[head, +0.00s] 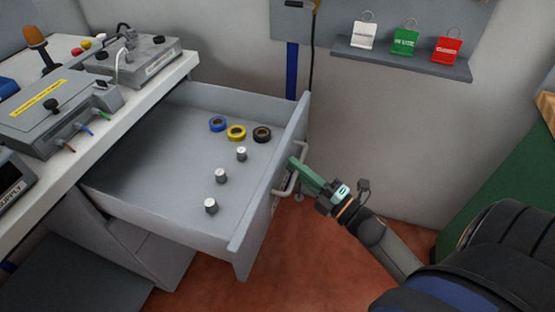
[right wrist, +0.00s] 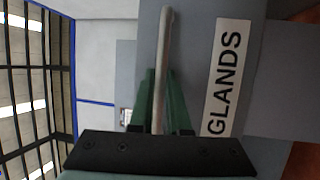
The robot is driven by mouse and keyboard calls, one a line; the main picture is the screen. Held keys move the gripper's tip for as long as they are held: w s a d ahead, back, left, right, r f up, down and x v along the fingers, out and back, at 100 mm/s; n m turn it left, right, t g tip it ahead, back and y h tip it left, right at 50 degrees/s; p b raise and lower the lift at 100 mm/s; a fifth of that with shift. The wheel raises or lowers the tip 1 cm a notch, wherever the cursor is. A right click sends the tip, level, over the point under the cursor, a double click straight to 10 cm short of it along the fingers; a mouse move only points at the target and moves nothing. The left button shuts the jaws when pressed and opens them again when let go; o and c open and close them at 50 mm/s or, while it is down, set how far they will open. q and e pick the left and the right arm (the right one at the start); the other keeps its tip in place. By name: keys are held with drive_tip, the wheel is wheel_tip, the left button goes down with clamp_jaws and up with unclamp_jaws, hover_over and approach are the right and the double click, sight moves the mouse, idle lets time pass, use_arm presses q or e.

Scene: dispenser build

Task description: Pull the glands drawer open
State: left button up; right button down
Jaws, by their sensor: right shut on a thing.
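The glands drawer (head: 150,190) is pulled out from under the workbench in the head view, and its inside shows. Its front carries a label reading GLANDS (right wrist: 223,78) in the right wrist view. My right gripper (head: 294,172) is at the drawer front, its green fingers shut on the bar handle (right wrist: 163,60). The handle also shows in the head view (head: 291,184). Inside the drawer lie a blue ring (head: 217,124), a yellow ring (head: 236,133), a black ring (head: 262,134) and several small silver glands (head: 221,176). My left gripper is not in view.
The white workbench top (head: 130,92) holds grey test boxes (head: 60,112) and an orange-handled tool (head: 37,38). A wall shelf (head: 400,60) bears white, green and red tags. A green surface (head: 510,170) stands at the right. The red floor before the drawer is clear.

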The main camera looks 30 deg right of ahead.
drive_tip(key=shift+s+d, duration=0.75)
drive_tip(key=shift+s, duration=0.2)
drive_tip(key=c, duration=1.2)
unclamp_jaws()
drive_tip(key=shift+o, duration=0.2)
drive_tip(key=shift+s, duration=0.1)
drive_tip(key=v, duration=1.2)
drive_tip(key=shift+s, duration=0.15)
